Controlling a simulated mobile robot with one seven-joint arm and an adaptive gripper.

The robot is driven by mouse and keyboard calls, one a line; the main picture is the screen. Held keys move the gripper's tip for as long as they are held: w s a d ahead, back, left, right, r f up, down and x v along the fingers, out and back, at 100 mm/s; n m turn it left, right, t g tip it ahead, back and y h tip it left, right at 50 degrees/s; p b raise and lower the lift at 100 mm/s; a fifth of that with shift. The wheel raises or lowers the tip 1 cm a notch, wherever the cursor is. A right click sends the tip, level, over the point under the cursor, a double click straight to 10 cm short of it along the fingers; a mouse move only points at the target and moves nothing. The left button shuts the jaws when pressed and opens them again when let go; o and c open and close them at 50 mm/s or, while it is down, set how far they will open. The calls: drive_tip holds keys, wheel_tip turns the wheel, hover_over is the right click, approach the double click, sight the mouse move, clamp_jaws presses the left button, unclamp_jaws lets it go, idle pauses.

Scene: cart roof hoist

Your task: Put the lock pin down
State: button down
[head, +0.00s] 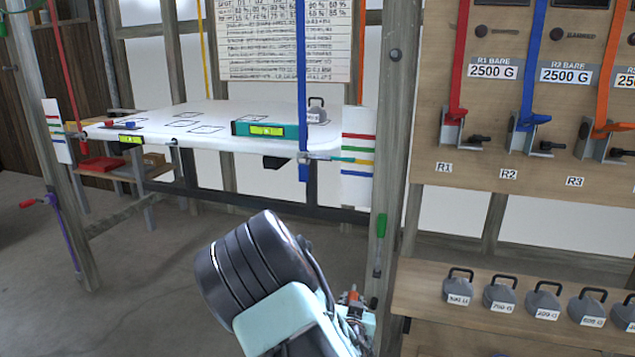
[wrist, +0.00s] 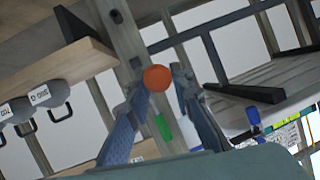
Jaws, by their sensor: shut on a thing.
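My gripper (wrist: 157,95) is shut on the lock pin, whose round orange knob (wrist: 157,78) sits between the two fingertips in the wrist view. The rest of the pin is hidden or cannot be made out. In the head view my gripper (head: 352,308) is low in the middle, partly behind my own arm, with a small bit of orange (head: 353,296) at its tips. It is in front of the wooden post's lower part, left of the weight shelf. Whether the pin touches anything cannot be told.
A white roof panel (head: 210,125) with a green level (head: 262,130) and a weight rests in the frame. A green handle (head: 381,225) hangs on the near post (head: 395,130). A wooden shelf (head: 420,290) with several grey weights stands right; straps hang above it.

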drive_tip(key=s+d+r+y+p, duration=0.1)
drive_tip(key=d+r+p, duration=0.1)
drive_tip(key=r+p, duration=1.4)
drive_tip(key=s+d+r+n+p, duration=0.1)
drive_tip(key=r+p, duration=1.5)
drive_tip(key=r, duration=1.7)
drive_tip(key=shift+s+d+r+y, duration=0.3)
drive_tip(key=shift+s+d+y, duration=0.1)
drive_tip(key=shift+s+d, duration=0.25)
drive_tip(key=shift+d, duration=0.1)
drive_tip(key=shift+n, duration=0.3)
